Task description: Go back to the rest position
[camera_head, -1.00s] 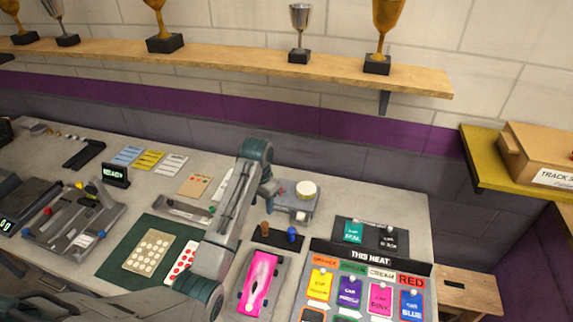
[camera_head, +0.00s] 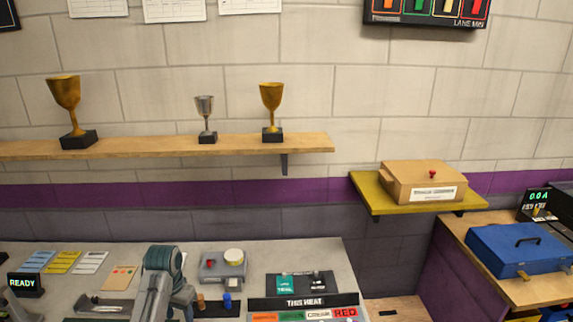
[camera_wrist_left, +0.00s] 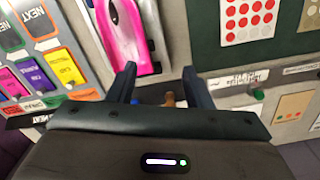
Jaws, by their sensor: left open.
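My left gripper (camera_wrist_left: 160,85) shows in the left wrist view with its two dark fingers apart and nothing between them. It is above the workbench, with a brown peg (camera_wrist_left: 169,99) partly hidden behind the gripper body. A pink car (camera_wrist_left: 118,30) lies in a grey tray beyond the fingertips. In the head view my left arm rises at the bottom over the bench (camera_head: 345,265), and its gripper is not clearly visible. My right gripper is not in view.
The "THIS HEAT" board (camera_head: 305,302) and a small grey device (camera_head: 222,265) sit close to my left arm. A shelf with trophies (camera_head: 215,146) runs along the wall. A yellow shelf holds a cardboard box (camera_head: 425,182). A blue case (camera_head: 520,250) stands at the right.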

